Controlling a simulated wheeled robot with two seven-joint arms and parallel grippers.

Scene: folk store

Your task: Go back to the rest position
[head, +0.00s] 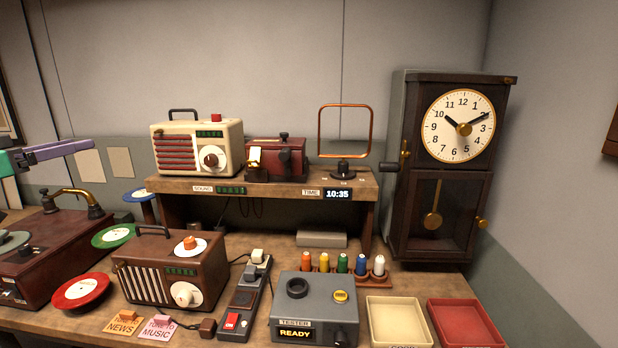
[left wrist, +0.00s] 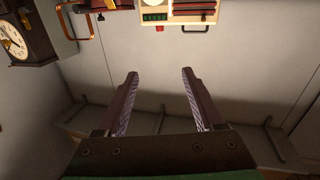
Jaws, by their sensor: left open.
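My left gripper (head: 84,147) comes in from the left edge in the head view, raised above the record player and apart from everything on the bench. In the left wrist view my left gripper (left wrist: 160,74) is open, its two purple fingers spread with nothing between them. That view is upside down: the cream radio (left wrist: 180,14) and the wall clock (left wrist: 20,38) show at its top, away from the fingers. My right gripper is in neither view.
The workbench holds a brown radio (head: 170,268), a record player (head: 52,250), a grey tester (head: 313,305), a cream tray (head: 398,343) and a red tray (head: 465,343). A raised shelf (head: 290,190) carries the cream radio (head: 197,145). A tall clock (head: 445,160) stands right. The air above the bench is clear.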

